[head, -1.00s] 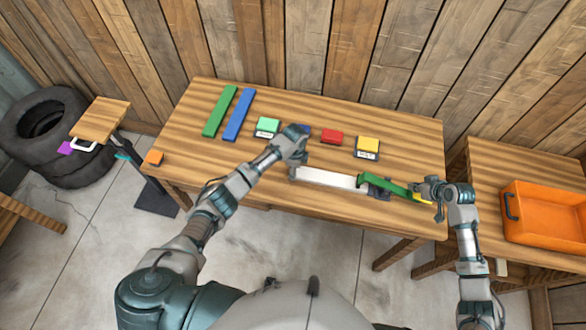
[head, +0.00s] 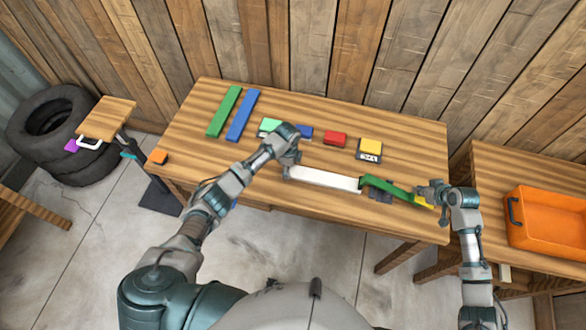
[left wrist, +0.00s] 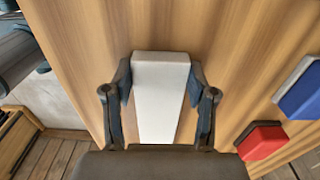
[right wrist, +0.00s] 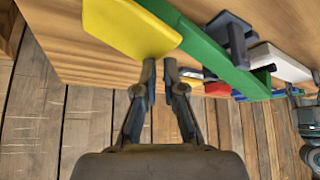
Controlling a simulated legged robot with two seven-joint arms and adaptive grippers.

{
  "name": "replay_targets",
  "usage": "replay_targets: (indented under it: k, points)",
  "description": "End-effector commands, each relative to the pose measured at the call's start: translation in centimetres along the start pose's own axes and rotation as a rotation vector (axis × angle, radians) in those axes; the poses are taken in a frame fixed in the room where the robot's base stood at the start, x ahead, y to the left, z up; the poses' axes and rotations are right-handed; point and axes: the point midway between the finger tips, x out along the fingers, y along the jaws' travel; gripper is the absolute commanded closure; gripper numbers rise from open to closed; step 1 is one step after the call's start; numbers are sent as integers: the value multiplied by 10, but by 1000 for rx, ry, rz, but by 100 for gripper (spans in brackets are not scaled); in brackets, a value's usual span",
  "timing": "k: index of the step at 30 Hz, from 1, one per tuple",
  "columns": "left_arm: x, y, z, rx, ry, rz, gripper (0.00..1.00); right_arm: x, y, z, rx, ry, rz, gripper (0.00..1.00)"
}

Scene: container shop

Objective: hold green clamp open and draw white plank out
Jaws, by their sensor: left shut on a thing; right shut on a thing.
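The white plank (head: 325,179) lies along the front of the table. My left gripper (head: 290,168) is shut on its left end; in the left wrist view the fingers (left wrist: 162,95) press both sides of the plank (left wrist: 160,90). The green clamp (head: 385,187) stands to the right, with a dark base and a yellow handle end (right wrist: 130,28). My right gripper (head: 428,194) is shut on that yellow end; its fingertips (right wrist: 160,68) show at it in the right wrist view. The plank's right end is by the clamp's left end; I cannot tell whether they still touch.
Green (head: 224,111) and blue (head: 242,115) planks lie at the back left of the table (head: 300,225). Small green, blue, red (head: 335,138) and yellow (head: 370,146) blocks stand behind the white plank. An orange crate (head: 545,240) is on the right table. An orange block sits at the left corner.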

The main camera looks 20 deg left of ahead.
Motion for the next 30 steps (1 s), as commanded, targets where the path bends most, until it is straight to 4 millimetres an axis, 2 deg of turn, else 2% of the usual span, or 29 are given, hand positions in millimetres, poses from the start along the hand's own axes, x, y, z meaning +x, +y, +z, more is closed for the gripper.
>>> replay_targets:
  k: [1, 15, 30]
  points:
    - [0, 0, 3, -1, 1, -1, 86, 2, 1, 6, 2, -15, 1, 100]
    - [0, 0, 28, -1, 0, -1, 86, 3, -2, 5, 1, -13, -5, 100]
    - [-3, -1, 31, 0, 1, -2, 86, 4, -4, 5, 1, -14, -9, 100]
